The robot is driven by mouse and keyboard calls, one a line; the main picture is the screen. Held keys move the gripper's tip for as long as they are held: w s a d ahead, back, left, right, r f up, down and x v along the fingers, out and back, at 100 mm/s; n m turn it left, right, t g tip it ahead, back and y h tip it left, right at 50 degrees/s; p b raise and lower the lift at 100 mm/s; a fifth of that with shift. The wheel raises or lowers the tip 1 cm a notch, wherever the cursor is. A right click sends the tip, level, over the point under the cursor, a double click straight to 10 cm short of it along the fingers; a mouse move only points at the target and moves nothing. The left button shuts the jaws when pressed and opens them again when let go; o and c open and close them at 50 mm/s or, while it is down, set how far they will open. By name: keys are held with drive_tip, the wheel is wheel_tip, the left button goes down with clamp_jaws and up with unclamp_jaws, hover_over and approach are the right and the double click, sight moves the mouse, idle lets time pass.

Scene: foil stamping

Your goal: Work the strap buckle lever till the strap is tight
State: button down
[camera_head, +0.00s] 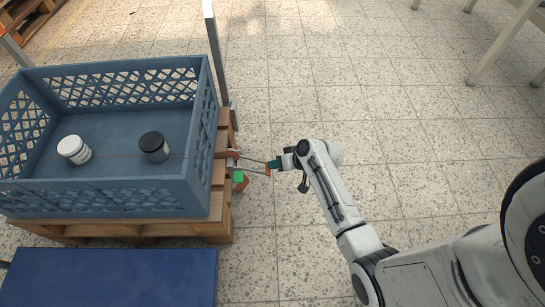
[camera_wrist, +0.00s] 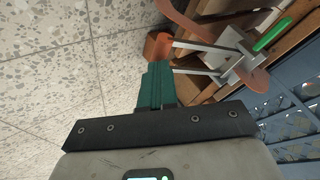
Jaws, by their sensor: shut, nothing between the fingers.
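The strap buckle (camera_wrist: 238,62) is a metal plate at the pallet's right edge; it also shows in the head view (camera_head: 233,158). Its lever, two thin metal bars ending in an orange grip (camera_wrist: 158,46), sticks out from the buckle toward my gripper. A brown-orange strap (camera_wrist: 190,24) runs at the buckle and curls past it; how taut it is I cannot tell. My gripper (camera_wrist: 157,68) has teal fingers, shut with nothing between them. The fingertips are right at the lever's orange grip (camera_head: 267,169); whether they touch I cannot tell.
A blue crate (camera_head: 130,190) holding a white jar (camera_head: 73,150) and a dark-lidded jar (camera_head: 154,147) stands on a wooden pallet (camera_head: 190,229). A green bar (camera_wrist: 271,35) lies by the buckle. A grey post (camera_head: 216,60) rises behind.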

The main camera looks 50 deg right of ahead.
wheel_tip(320, 180, up, 8)
drive_tip(key=p, duration=0.7)
drive_tip(key=shift+f, duration=0.15)
idle(0.5)
wheel_tip(320, 180, up, 5)
drive_tip(key=p, duration=0.5)
idle(0.9)
